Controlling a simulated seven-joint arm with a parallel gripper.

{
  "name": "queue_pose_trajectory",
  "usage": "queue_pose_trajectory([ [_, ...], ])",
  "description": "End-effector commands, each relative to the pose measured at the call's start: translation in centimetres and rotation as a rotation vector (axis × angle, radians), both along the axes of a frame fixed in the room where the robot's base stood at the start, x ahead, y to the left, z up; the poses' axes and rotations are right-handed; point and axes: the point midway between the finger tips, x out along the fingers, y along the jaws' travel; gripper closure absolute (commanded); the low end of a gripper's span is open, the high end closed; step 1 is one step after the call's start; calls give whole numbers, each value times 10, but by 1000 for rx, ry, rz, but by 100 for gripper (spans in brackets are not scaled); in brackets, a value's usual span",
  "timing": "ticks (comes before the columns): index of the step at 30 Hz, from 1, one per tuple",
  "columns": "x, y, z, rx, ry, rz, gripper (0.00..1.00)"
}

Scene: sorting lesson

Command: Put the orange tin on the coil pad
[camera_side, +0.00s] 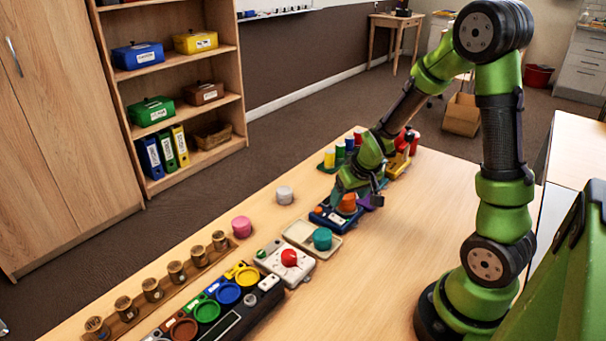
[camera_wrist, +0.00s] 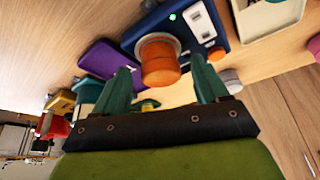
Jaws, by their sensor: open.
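The orange tin (camera_side: 347,203) stands upright on a blue device (camera_side: 325,217) in the middle of the table. In the wrist view the orange tin (camera_wrist: 160,65) sits over a pale round ring on the blue device (camera_wrist: 207,38), which looks like the coil pad (camera_wrist: 150,38); the tin covers most of it. My gripper (camera_wrist: 161,66) is open, with one teal finger on each side of the tin. Gaps show between the fingers and the tin. In the side view my gripper (camera_side: 352,188) is at the tin, its fingers partly hidden.
A purple pad (camera_wrist: 98,60) lies beside the blue device. The table's right part is clear.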

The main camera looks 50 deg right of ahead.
Motion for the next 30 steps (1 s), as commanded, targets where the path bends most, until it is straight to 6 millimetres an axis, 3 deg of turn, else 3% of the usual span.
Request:
queue_pose_trajectory([
  [12, -27, 14, 74, 0, -7, -1, 27],
  [21, -37, 23, 103, 9, -12, 2, 27],
  [23, -39, 34, 112, 26, -37, 10, 27],
  [30, -67, 121, 170, 174, -191, 102, 27],
])
